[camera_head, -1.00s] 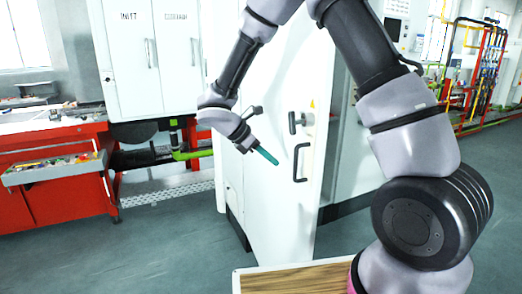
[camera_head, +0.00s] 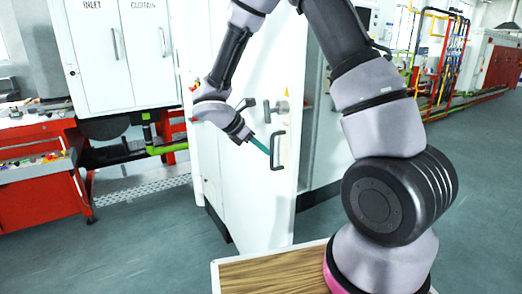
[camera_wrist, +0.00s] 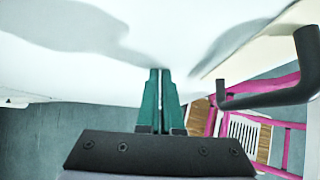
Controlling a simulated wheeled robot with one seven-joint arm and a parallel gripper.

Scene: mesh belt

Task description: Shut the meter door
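The meter door (camera_head: 255,205) is a tall white panel in the middle of the head view, with a dark bar handle (camera_head: 284,150) and a smaller dark latch (camera_head: 275,108) above it. It appears to stand ajar; how far is unclear. My gripper (camera_head: 266,150) is at the door's front, just left of the bar handle in the picture. In the wrist view, its teal fingers (camera_wrist: 161,75) are together with nothing visible between them. The white door surface (camera_wrist: 60,60) fills the upper part there, and the handle (camera_wrist: 272,97) is at the right, apart from the fingers. Contact with the door cannot be told.
A white cabinet with two doors (camera_head: 125,55) stands behind at left. A red workbench (camera_head: 45,190) is at far left. My wood-topped base (camera_head: 265,275) is in the foreground. Grey floor (camera_head: 140,250) is open at left front and at right.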

